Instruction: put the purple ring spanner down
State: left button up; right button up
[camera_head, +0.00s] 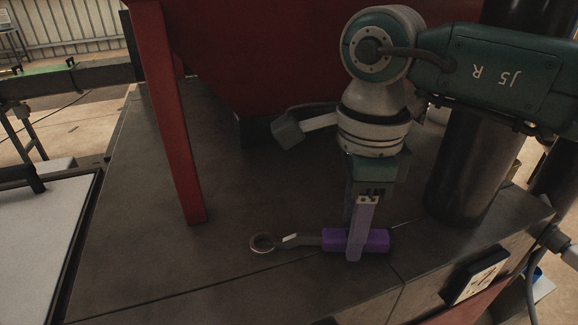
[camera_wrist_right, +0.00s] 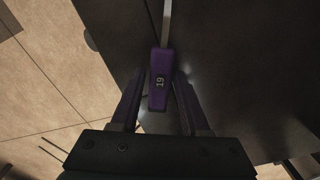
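The purple ring spanner (camera_head: 376,240) lies flat on the dark bench top (camera_head: 240,285). Its purple handle is at the right and its metal ring end points left. My right gripper (camera_head: 358,252) points down over the handle, one finger on the near side and one behind it. In the right wrist view, the handle (camera_wrist_right: 160,78), marked 19, sits between the fingers of the right gripper (camera_wrist_right: 160,82). A gap shows at the left of the handle and a smaller one at the right, so the gripper looks open. My left gripper is in neither view.
A red press frame with a leg (camera_head: 170,120) stands behind and left of the spanner. A dark cylinder (camera_head: 468,165) stands at the right. A grey block on a pale bar (camera_head: 288,130) juts out behind.

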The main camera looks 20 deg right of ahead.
jog(key=shift+o, duration=1.1)
jog(key=shift+r, duration=0.1)
